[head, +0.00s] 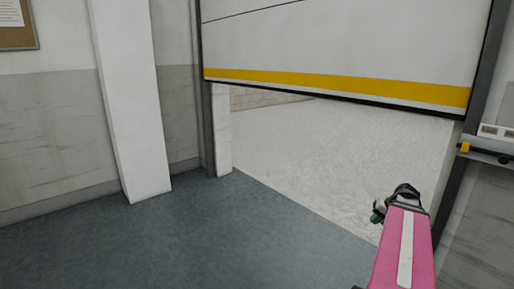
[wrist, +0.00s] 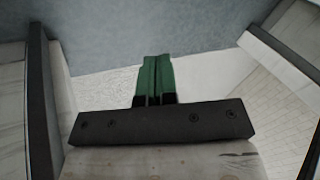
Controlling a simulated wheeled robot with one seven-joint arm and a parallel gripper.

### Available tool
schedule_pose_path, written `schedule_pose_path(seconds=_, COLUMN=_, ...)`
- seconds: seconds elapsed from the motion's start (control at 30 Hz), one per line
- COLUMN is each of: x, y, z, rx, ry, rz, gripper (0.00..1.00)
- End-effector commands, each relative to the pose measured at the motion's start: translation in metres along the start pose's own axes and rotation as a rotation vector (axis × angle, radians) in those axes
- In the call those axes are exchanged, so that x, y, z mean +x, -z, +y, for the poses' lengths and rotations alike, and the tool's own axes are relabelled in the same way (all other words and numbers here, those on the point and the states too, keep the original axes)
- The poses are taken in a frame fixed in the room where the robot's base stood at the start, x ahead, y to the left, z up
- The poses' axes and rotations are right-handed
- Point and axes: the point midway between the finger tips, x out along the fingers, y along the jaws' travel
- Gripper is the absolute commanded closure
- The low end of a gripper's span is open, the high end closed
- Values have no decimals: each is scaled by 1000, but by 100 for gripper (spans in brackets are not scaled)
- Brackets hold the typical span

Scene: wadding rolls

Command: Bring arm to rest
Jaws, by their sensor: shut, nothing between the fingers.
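My gripper (wrist: 154,80) shows in the wrist view with its two green fingers side by side and closed together, with nothing between them. In the head view my pink arm reaches up from the lower right, and my gripper (head: 377,214) shows small at the left of its far end, in front of the doorway. The gripper is in the air, apart from any object.
A white roll-up door (head: 350,45) with a yellow stripe hangs partly raised over an opening to a pale floor (head: 320,145). A white pillar (head: 128,100) stands at left. The grey-blue floor (head: 190,240) is clear. A small ledge (head: 488,150) is at right.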

Motion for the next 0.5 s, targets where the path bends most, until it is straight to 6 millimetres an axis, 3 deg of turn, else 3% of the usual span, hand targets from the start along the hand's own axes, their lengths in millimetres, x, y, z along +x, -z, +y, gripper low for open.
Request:
schedule_pose_path(seconds=0.1, x=33, y=-20, z=-29, rx=-37, ry=-45, rz=-56, gripper=100)
schedule_pose_path(seconds=0.5, x=119, y=-89, z=-104, rx=-177, ry=-215, rz=-192, gripper=100)
